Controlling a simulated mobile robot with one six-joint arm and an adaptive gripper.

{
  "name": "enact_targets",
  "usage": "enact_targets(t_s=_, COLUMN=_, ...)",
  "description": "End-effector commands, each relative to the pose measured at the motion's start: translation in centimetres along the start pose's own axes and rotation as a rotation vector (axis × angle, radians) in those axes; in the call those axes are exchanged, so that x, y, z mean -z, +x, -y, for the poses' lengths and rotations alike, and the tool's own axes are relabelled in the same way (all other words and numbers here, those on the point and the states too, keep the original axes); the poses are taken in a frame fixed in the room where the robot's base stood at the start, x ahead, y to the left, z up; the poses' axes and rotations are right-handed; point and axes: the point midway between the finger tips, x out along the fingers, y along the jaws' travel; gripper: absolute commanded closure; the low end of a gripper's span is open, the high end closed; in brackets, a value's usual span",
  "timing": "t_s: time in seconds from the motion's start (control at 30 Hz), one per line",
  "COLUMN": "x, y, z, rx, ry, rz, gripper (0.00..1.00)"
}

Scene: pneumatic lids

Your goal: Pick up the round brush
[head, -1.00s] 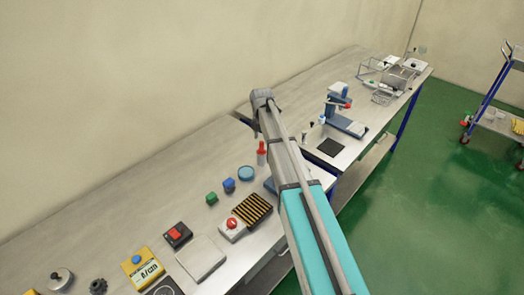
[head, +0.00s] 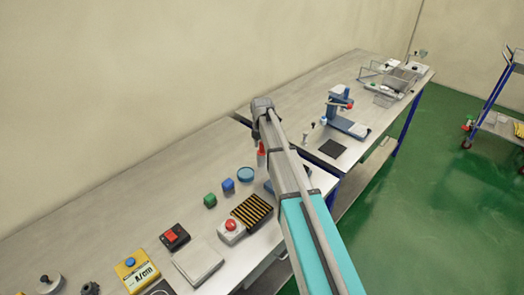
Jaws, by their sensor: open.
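I cannot make out a round brush for certain in the head view. A small dark round thing (head: 90,288) is cut off at the lower left edge, too small to identify. My arm rises from the lower right over the near bench and ends in view at a grey joint above the red-topped bottle. My gripper is not seen; the arm hides what lies behind it.
A blue press (head: 340,105) stands on the far bench.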

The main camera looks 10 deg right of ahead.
Motion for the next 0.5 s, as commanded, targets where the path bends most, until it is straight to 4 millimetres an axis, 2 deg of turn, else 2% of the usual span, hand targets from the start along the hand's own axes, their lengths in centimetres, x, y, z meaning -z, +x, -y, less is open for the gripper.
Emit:
enact_targets(t_s=0.27, x=-0.03, y=0.00, z=0.02, rx=0.000, ry=0.000, rz=0.000, gripper=0.31)
enact_targets(t_s=0.37, x=-0.03, y=0.00, z=0.02, rx=0.000, ry=0.000, rz=0.000, gripper=0.46)
enact_targets(t_s=0.5, x=-0.04, y=0.00, z=0.03, rx=0.000, ry=0.001, rz=0.000, gripper=0.72)
